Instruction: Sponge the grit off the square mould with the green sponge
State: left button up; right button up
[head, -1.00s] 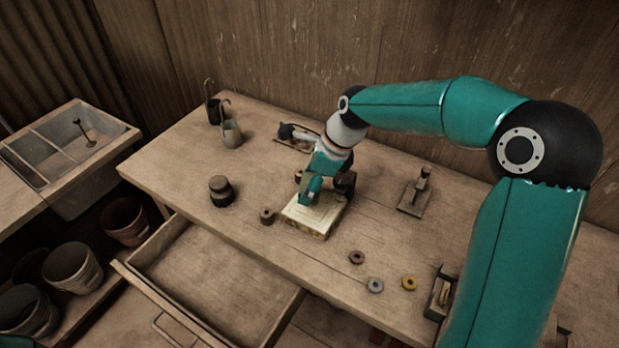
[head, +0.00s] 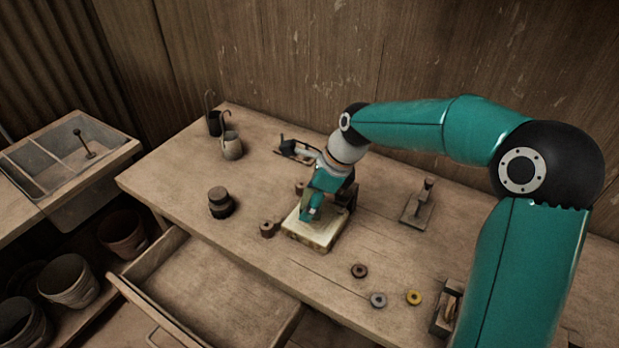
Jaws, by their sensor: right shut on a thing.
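The square mould (head: 318,239) is a pale, cream-coloured block lying flat near the middle of the workbench. My right gripper (head: 309,214) points down over its left and middle part. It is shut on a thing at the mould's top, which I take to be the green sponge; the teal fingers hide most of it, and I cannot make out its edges. Grit on the mould is too small to tell. My left gripper is out of view.
A dark lidded pot (head: 221,203) and a reddish spool (head: 267,229) stand left of the mould. Several rings, one yellow (head: 413,297), lie in front right. A dark stamp-like tool (head: 419,206) stands right. An open drawer (head: 215,290) juts from the bench front.

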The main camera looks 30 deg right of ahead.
jog(key=shift+r+p, duration=1.8)
jog(key=shift+r, duration=0.5)
jog(key=shift+f, duration=0.1)
